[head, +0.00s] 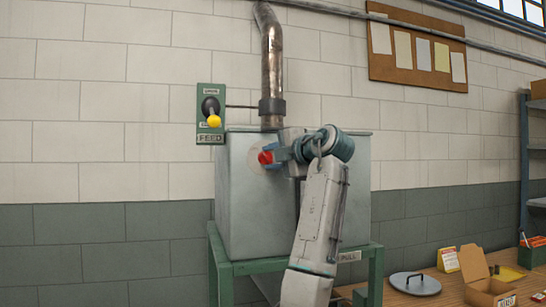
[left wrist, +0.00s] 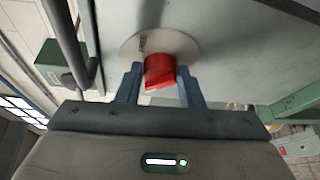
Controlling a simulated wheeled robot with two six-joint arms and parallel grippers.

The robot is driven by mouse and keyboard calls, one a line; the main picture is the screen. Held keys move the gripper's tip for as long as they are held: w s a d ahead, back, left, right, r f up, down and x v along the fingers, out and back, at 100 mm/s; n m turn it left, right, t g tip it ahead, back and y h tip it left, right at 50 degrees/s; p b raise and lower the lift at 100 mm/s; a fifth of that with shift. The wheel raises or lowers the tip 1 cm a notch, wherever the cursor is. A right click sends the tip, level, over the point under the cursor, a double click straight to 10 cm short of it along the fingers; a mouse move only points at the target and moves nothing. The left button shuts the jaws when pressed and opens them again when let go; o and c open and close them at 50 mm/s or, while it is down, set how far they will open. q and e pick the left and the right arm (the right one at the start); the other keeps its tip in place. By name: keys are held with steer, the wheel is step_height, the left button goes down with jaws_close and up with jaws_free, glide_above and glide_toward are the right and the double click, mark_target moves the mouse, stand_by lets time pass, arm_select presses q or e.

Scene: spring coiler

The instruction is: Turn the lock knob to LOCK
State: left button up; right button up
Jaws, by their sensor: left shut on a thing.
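The red lock knob (head: 265,157) sits on a pale round plate (head: 255,163) on the front of the grey machine box (head: 240,215). In the left wrist view the knob (left wrist: 160,72) stands between the two blue fingers of my left gripper (left wrist: 160,82), which is shut on it. The plate (left wrist: 185,45) shows behind the knob, with small dark lettering that I cannot read. In the head view my left gripper (head: 273,155) reaches the knob from the right, and my arm covers part of the box front. My right gripper is not in view.
A green FEED panel (head: 211,100) with a yellow-knobbed lever is on the wall left of the box. A pipe (head: 271,60) rises behind the box. The box stands on a green frame (head: 375,262). A wooden table (head: 440,285) at lower right holds a round lid (head: 415,283) and cartons.

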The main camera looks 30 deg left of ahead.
arm_select(q)
steer(key=shift+r+n, duration=0.1)
steer(key=shift+n, duration=0.2)
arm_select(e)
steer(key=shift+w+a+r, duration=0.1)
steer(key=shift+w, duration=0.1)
arm_select(q)
steer(key=o, duration=1)
steer(key=shift+c, duration=0.2)
steer(key=shift+d, duration=0.25)
steer(key=b+v, duration=0.3)
steer(key=v, duration=0.7)
steer(key=shift+r, duration=0.15)
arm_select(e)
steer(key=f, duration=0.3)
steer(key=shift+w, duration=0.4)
arm_select(q)
steer(key=shift+s+d, duration=0.1)
steer(key=shift+s, duration=0.05)
